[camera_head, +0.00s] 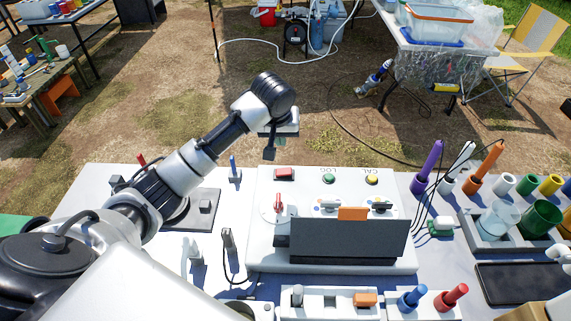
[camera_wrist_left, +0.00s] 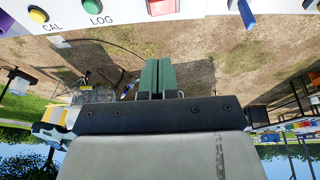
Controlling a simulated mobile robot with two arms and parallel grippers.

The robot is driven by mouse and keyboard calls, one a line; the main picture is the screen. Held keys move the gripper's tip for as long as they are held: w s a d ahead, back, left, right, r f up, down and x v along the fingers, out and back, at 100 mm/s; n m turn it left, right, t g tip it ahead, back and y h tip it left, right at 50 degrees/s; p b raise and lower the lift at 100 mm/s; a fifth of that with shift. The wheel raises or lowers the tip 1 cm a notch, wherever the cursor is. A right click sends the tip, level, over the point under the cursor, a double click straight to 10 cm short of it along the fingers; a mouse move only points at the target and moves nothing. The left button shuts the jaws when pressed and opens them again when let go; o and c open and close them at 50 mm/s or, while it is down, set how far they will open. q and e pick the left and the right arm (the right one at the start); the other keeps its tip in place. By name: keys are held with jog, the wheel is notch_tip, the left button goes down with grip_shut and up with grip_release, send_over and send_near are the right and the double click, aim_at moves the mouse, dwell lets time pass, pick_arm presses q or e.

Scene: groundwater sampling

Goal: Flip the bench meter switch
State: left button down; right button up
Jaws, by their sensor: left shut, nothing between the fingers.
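The bench meter (camera_head: 258,245) is a white panel with a dark tilted screen (camera_head: 345,240). Along its far edge are a red rectangular switch (camera_head: 284,174), a green LOG button (camera_head: 328,178) and a yellow CAL button (camera_head: 371,179). A red-handled lever (camera_head: 279,204) sits on a round dial at its left. My left gripper (camera_head: 269,152) is shut and empty, above the panel's far left edge and apart from the switch. In the left wrist view, its green fingers (camera_wrist_left: 157,80) are together; the red switch (camera_wrist_left: 163,7) shows at the top edge. My right gripper is not in view.
In front of the meter stand a small panel (camera_head: 330,302) with a grey toggle and an orange rocker, and blue (camera_head: 412,297) and red (camera_head: 451,297) knobs. Upright coloured probes (camera_head: 427,167) and a tray of cups (camera_head: 490,240) stand to the right. Bare ground lies beyond the bench.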

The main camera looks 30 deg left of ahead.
pick_arm(q)
jog(key=p, duration=0.2)
send_near(287, 170)
jog(key=shift+w+a+f, duration=0.4)
jog(key=shift+w+a, duration=0.15)
jog(key=shift+w, duration=0.05)
jog(key=x, duration=0.5)
jog(key=shift+s+d+f+p, duration=0.2)
jog(key=shift+d+p, duration=0.1)
jog(key=shift+d, duration=0.1)
jog(key=shift+d+f, duration=0.1)
jog(key=shift+f, duration=0.25)
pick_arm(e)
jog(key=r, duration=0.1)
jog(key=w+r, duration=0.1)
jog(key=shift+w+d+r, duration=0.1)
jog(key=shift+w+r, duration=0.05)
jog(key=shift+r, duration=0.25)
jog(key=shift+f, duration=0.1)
